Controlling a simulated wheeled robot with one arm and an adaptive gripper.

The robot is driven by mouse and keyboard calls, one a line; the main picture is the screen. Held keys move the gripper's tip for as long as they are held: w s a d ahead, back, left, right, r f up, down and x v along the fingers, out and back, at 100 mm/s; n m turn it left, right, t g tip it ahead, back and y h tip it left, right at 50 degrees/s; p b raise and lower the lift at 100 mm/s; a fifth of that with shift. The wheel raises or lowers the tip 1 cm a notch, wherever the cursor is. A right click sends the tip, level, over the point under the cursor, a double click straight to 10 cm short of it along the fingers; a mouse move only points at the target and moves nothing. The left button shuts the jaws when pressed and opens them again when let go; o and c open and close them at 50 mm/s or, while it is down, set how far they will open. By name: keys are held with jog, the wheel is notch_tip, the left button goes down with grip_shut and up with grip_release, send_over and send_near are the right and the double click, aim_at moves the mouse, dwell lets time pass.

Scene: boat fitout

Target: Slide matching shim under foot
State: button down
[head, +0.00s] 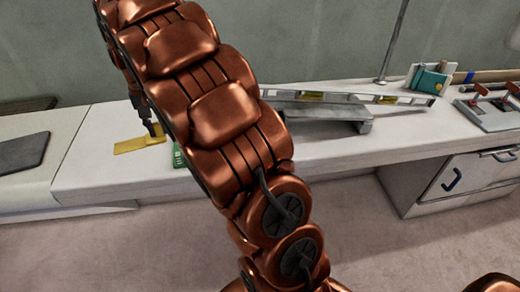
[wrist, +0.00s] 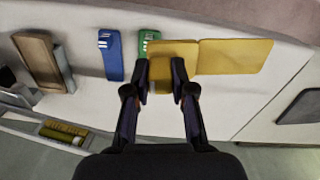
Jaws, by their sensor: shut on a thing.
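My gripper (head: 152,128) is over the left part of the white bench, shut on a flat yellow shim (head: 138,144). In the wrist view my gripper (wrist: 164,70) has its fingers on either side of a narrow yellow tab. The yellow shim (wrist: 235,55) stretches right from there, with a line across it. A blue shim (wrist: 110,58) and a green shim (wrist: 148,38) lie left of the fingers; the green one also shows in the head view (head: 178,157), partly behind my arm.
A long spirit level (head: 390,99) lies along the back by the grey plate. A teal item (head: 428,80) and red-handled clamps (head: 490,100) are at the right. A dark mat (head: 22,151) lies far left. My arm hides the bench's middle.

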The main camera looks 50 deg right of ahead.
jog(key=s+d+f+m+b, duration=0.4)
jog(key=s+d+m+b, duration=0.2)
jog(key=s+d+m, duration=0.4)
jog(key=s+d+f+m+b, duration=0.3)
jog(key=s+d+m+b, duration=0.2)
jog(key=s+d+m, duration=0.6)
jog(key=shift+n, duration=0.4)
jog(key=shift+w+d+f+p, duration=0.6)
jog(key=shift+w+f, duration=0.1)
jog(key=shift+w, duration=0.45)
jog(key=shift+w+d+f+p, duration=0.45)
jog(key=shift+w+d+f, duration=0.25)
jog(key=shift+w, duration=0.5)
jog(key=shift+w+d+f+p, duration=0.55)
jog(key=shift+w+f, duration=0.2)
jog(key=shift+w, duration=0.4)
jog(key=shift+w+d+f+p, duration=0.2)
jog(key=shift+w+d+p, duration=0.1)
jog(key=shift+w+d, duration=0.55)
jog(key=shift+w, duration=0.3)
